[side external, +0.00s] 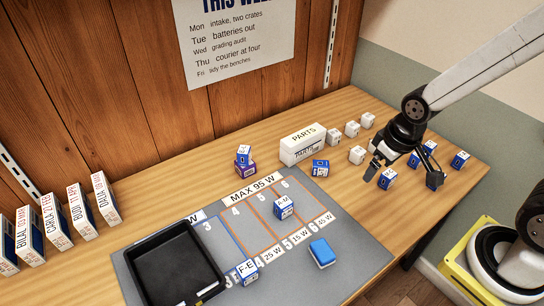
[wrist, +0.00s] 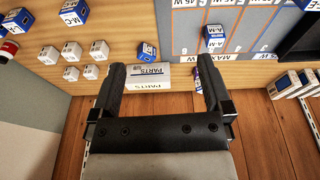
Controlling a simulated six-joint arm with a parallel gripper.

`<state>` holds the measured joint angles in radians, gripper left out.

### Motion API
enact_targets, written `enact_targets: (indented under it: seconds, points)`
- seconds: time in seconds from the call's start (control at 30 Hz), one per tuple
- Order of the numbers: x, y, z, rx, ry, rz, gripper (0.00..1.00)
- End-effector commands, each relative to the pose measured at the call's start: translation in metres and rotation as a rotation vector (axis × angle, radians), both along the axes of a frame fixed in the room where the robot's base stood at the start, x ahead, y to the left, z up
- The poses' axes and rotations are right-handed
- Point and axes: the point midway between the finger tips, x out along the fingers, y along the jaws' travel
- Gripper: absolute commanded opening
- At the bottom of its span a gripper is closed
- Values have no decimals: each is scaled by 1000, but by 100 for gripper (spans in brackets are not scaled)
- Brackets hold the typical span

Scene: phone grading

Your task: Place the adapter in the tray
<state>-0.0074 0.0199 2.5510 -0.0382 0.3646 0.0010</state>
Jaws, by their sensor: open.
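The black tray (side external: 150,262) lies at the left of the grey mat in the side external view; its dark corner also shows at the right of the wrist view (wrist: 302,42). Which piece is the adapter I cannot tell. Blue-and-white labelled cubes include one marked F-E (side external: 246,272) beside the tray and one marked A-M (side external: 284,208) in a mat lane, also in the wrist view (wrist: 214,38). Another blue cube (side external: 320,168) sits by the parts box. My gripper (side external: 402,168) is open and empty, above the right of the bench; its fingers (wrist: 161,68) show in the wrist view.
A white PARTS box (side external: 302,146) stands at the back, with several small white cubes (side external: 352,128) beside it. A blue block (side external: 321,252) lies on the mat (side external: 355,250). A blue cube (side external: 244,152) sits on a purple one (side external: 244,167). Upright boxes (side external: 55,222) line the back left.

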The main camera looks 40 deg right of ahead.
Motion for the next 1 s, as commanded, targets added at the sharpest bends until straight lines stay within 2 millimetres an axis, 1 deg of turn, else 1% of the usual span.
enact_targets:
  seconds: [0.13,0.53,0.67,0.77,0.87,1.0]
  points:
    - [1,0,4,21,-26,-39,100]
    - [1,0,4,22,-26,-39,100]
    - [5,0,4,22,-23,-47,100]
    - [12,-1,3,25,-15,-65,100]
    - [26,-3,1,31,-6,-98,100]
    - [53,-7,-5,41,17,-163,100]
